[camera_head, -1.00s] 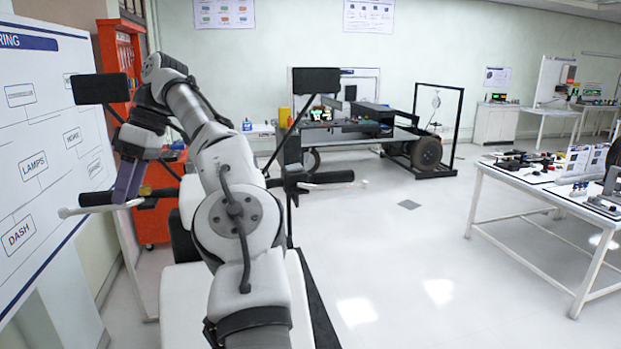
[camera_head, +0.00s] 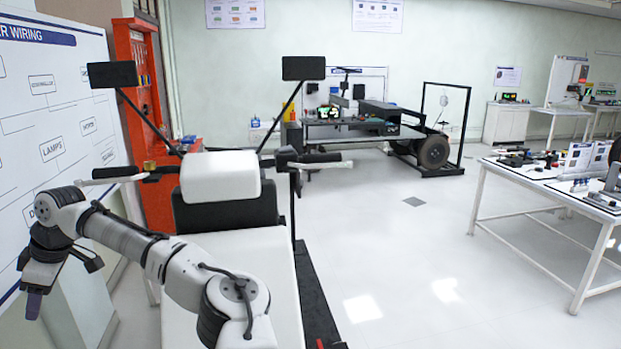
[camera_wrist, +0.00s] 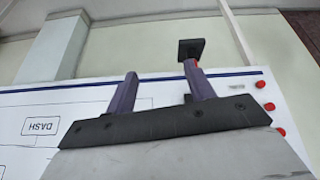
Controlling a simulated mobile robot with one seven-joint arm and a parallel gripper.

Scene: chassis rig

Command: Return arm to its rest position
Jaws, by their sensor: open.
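My arm reaches from the bottom of the head view to the left, bent low beside the white wiring board. My gripper (camera_head: 33,305) hangs at its end near the left edge, pointing down. In the wrist view my gripper (camera_wrist: 162,88) shows two purple fingers standing well apart, with nothing between them. The wiring board (camera_wrist: 40,110) lies behind the fingers there, with a "DASH" label and red knobs along one side. In the head view the wiring board (camera_head: 50,85) stands at the left, behind the arm.
A red tool cabinet (camera_head: 148,130) stands behind. A white table (camera_head: 535,180) with parts is at the right. The middle floor is clear.

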